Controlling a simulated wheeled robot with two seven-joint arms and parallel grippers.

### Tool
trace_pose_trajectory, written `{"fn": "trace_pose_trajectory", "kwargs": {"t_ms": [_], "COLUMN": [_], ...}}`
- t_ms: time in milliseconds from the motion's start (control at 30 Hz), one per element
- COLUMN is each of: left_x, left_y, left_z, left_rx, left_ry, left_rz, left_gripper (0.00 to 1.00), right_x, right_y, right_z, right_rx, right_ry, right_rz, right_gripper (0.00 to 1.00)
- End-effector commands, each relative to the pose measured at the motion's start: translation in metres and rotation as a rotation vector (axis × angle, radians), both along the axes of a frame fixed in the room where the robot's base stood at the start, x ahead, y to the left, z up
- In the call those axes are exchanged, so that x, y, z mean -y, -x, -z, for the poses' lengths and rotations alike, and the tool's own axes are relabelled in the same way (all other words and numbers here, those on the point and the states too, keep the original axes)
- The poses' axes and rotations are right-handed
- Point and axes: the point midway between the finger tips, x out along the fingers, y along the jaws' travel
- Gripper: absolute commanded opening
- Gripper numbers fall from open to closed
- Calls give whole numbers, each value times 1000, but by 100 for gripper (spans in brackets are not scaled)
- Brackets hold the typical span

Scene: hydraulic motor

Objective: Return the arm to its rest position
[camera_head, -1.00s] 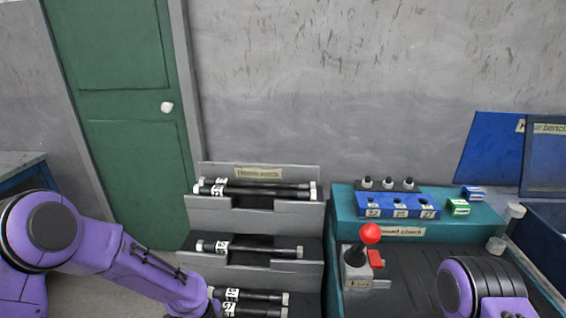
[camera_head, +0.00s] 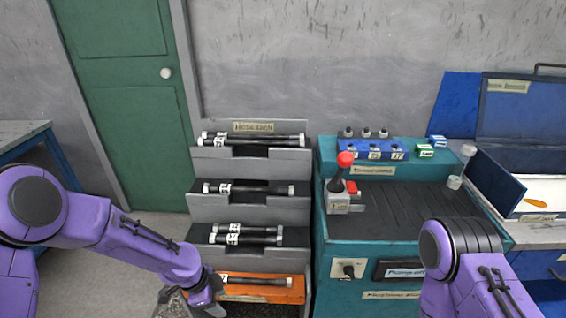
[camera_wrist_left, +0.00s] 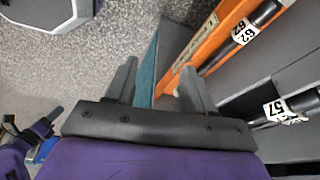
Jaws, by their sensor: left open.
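My left arm (camera_head: 130,235) comes in from the left in the head view, purple and bent downward. My left gripper (camera_head: 190,298) is low in front of the hose rack, partly cut off by the bottom edge. In the left wrist view its two fingers (camera_wrist_left: 158,88) are spread apart with nothing between them. The orange shelf (camera_wrist_left: 205,50) with a hose labelled 62 (camera_wrist_left: 245,33) lies just beyond the right finger. My right arm (camera_head: 470,265) shows at the lower right of the head view; its gripper is out of frame.
The grey hose rack (camera_head: 205,168) holds several black hoses on steps. A teal bench (camera_head: 335,240) with a red-knobbed lever (camera_head: 344,160) stands right of it. A blue-framed table (camera_head: 20,130) is at the far left. Open floor (camera_head: 90,270) lies left of the rack.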

Motion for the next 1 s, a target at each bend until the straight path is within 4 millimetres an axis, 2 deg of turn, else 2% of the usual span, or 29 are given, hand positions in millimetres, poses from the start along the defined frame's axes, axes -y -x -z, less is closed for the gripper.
{"fn": "trace_pose_trajectory", "kwargs": {"t_ms": [267, 367, 467, 567, 667, 700, 733, 800, 900, 1000], "left_x": [-4, -12, -24, -45, -78, -94, -103, -119, -127, -129], "left_y": [-15, -11, 2, 33, 94, 125, 147, 190, 235, 254], "left_z": [5, 13, 25, 43, 62, 67, 68, 70, 75, 81], "left_rx": [45, 56, 64, 76, 113, 141, 157, 183, 153, 130], "left_ry": [50, 80, 115, 154, 186, 187, 180, 130, 16, -38], "left_rz": [-480, -722, -998, -1333, -1726, -1863, -1933, -2010, -1989, -1972], "left_gripper": [53, 53, 53, 53, 53, 53, 53, 53, 53, 53], "right_x": [0, 0, 0, 0, 0, 0, 0, 0, 0, 0], "right_y": [0, 0, 0, 0, 0, 0, 0, 0, 0, 0], "right_z": [0, 0, -1, -2, -4, -4, -5, -6, -7, -8], "right_rx": [0, 0, 0, 0, 0, 0, 0, 0, 0, 0], "right_ry": [0, 0, 0, 0, 0, 0, 0, 0, 0, 0], "right_rz": [0, 0, 0, 0, 0, 0, 0, 0, 0, 0], "right_gripper": [0, 0, 0, 0, 0, 0, 0, 0, 0, 0]}}
